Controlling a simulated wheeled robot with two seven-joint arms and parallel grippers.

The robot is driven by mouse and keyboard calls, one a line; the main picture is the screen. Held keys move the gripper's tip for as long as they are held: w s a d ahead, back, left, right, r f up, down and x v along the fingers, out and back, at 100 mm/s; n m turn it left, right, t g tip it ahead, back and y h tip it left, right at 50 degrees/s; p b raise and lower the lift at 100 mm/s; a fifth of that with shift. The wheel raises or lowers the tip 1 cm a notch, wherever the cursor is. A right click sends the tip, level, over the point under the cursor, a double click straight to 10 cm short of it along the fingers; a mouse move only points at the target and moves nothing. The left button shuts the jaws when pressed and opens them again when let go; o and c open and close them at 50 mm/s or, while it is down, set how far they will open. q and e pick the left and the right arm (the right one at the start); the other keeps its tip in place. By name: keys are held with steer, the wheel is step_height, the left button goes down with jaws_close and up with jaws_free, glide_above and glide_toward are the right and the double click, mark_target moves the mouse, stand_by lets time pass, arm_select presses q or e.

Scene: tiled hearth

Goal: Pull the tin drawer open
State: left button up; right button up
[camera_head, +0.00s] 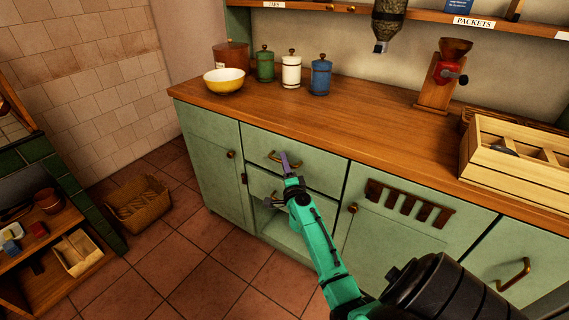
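The upper drawer (318,171) in the green counter has a brass bar handle (272,155) and its front sits flush, shut. A second pale green front (262,184) lies below it, partly hidden by my arm. No label shows which is the tin drawer. My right gripper (278,181) is in front of these drawers, its fingers spread apart with nothing seen between them. One finger overlaps the right end of the upper handle in the picture; I cannot tell whether they touch. My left gripper is not in view.
The wooden worktop (330,120) carries a yellow bowl (224,80), several lidded canisters, a red grinder (447,72) and a wooden crate (510,170). A cupboard door (390,245) with slots is to the right. A basket (138,203) stands on the floor left; tiles between are clear.

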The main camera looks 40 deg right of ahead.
jaws_close()
steer(key=shift+a, duration=0.1)
stand_by(1.2)
